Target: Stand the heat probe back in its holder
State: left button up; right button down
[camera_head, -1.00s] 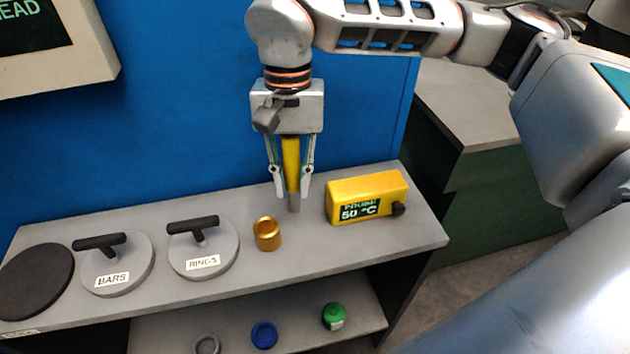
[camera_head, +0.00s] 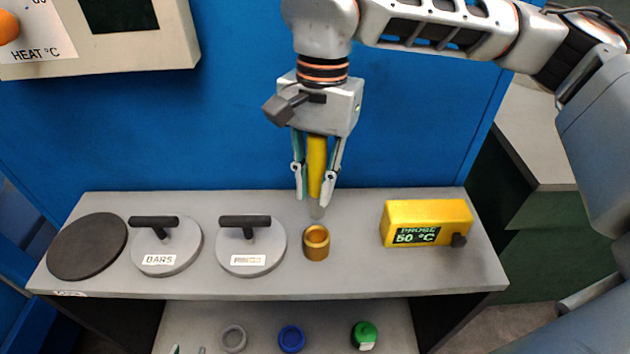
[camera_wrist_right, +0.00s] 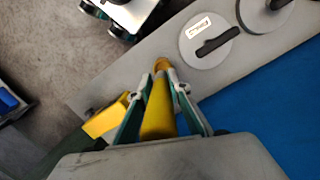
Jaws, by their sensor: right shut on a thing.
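The heat probe has a yellow handle (camera_head: 317,166) and a grey tip. My right gripper (camera_head: 315,192) is shut on the handle and holds the probe close to upright, tip down. The handle also shows between the fingers in the right wrist view (camera_wrist_right: 158,110). The brass cup-shaped holder (camera_head: 316,243) stands on the grey shelf top. In the head view the probe tip shows just above and behind the holder's rim. In the wrist view the holder (camera_wrist_right: 161,65) is partly hidden beyond the probe. My left gripper is not in view.
A yellow readout box (camera_head: 425,222) showing 50 °C stands right of the holder. Two handled lids, BARS (camera_head: 167,247) and another (camera_head: 251,247), and a dark disc (camera_head: 87,246) lie to the left. Blue (camera_head: 291,338) and green (camera_head: 364,335) items sit on the lower shelf.

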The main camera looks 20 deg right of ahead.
aim_at(316, 195)
jog(key=shift+f+b, duration=0.45)
jog(key=shift+f, duration=0.3)
jog(key=shift+f+b, duration=0.5)
jog(key=shift+f, duration=0.35)
jog(key=shift+f+b, duration=0.5)
jog(key=shift+f, duration=0.6)
pick_arm(q)
jog(key=shift+w+d+f, duration=0.15)
jog(key=shift+d+f, duration=0.1)
jog(key=shift+f, duration=0.35)
jog(key=shift+w+d+f, duration=0.1)
jog(key=shift+d+f, duration=0.15)
jog(key=shift+f, duration=0.35)
jog(key=shift+s+f, duration=0.1)
jog(key=shift+f, duration=0.05)
